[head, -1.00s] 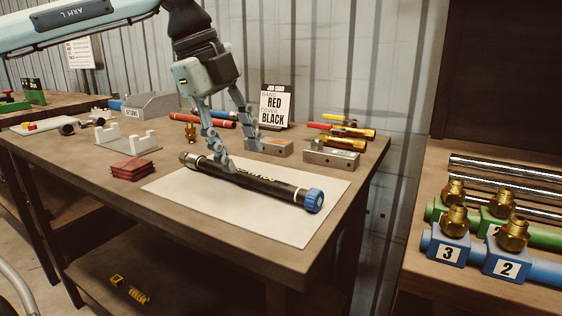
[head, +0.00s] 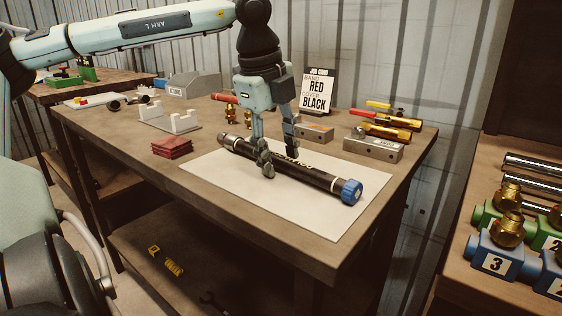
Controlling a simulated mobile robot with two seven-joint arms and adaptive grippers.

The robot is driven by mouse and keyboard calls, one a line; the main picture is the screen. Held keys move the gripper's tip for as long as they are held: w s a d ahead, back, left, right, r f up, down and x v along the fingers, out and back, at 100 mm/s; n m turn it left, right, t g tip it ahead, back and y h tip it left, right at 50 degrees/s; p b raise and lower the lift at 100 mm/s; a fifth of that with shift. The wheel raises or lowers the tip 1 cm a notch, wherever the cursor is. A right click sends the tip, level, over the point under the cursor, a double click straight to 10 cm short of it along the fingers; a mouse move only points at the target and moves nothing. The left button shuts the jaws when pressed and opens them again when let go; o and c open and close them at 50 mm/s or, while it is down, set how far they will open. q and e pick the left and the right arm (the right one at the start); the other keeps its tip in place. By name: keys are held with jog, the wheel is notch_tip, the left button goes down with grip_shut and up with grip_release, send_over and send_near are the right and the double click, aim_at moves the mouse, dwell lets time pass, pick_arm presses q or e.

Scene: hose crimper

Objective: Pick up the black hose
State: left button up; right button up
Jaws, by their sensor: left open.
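The black hose (head: 318,178) lies on a white sheet (head: 340,222) on the wooden workbench. It has a blue end piece (head: 351,191) at its right end, a pale band near its left end and light lettering in its middle. My left gripper (head: 278,160) is open above the left-middle part of the hose, pointing down. One fingertip shows in front of the hose and the other at its far side. I cannot tell whether either finger touches it. The fingers hide part of the hose. My right gripper is not in view.
A job card reading RED and BLACK (head: 316,92), grey metal blocks (head: 373,148) and red and brass tools (head: 385,130) stand behind the hose. Red pads (head: 172,148) and a white cradle (head: 172,121) are to its left. A bench with numbered blue fittings (head: 495,259) is at right.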

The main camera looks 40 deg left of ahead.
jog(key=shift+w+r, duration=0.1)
pick_arm(q)
grip_shut()
jog(key=shift+r, duration=0.1)
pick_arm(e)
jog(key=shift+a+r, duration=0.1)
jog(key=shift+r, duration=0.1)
